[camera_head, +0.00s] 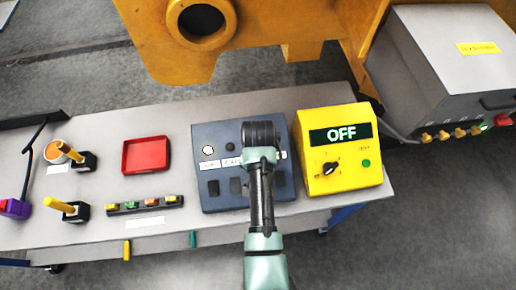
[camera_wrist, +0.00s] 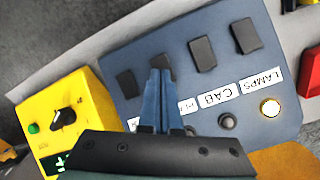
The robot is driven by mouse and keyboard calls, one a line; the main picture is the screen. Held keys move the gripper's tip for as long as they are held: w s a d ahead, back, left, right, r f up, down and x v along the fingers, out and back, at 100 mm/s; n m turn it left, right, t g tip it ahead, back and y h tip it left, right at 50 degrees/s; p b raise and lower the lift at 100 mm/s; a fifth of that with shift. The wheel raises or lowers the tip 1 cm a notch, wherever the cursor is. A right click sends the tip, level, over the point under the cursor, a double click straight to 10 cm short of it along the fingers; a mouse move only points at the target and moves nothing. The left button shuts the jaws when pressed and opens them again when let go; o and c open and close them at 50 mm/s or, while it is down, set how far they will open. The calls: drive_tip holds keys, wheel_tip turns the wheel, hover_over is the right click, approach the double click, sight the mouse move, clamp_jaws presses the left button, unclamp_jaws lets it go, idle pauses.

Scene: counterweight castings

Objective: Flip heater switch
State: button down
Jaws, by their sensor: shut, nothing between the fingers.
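A blue-grey switch panel (camera_head: 222,203) stands on the bench, and it also shows in the wrist view (camera_wrist: 285,62). It has a row of dark rocker switches. In the wrist view the switches above the labels LAMPS (camera_wrist: 262,82) and CAB (camera_wrist: 212,97) are clear. No heater label is readable; the remaining labels are partly or fully hidden by my gripper. My gripper (camera_wrist: 160,72) is shut and empty, its fingertips over the rocker third from the right in the wrist view. I cannot tell whether they touch it. In the head view my arm hides the panel's right part.
A yellow box (camera_head: 340,185) with an OFF display and knob stands close right of the panel. A red tray (camera_head: 146,155), yellow-handled levers (camera_head: 68,208) and a small button strip (camera_head: 145,204) lie left. A grey cabinet (camera_head: 440,60) stands at back right.

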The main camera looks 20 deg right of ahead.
drive_tip(key=shift+f+b, duration=0.95)
drive_tip(key=shift+f, duration=0.5)
idle(0.4)
drive_tip(key=shift+r, duration=0.1)
wheel_tip(320, 180, up, 7)
drive_tip(key=p, duration=0.7)
idle(0.6)
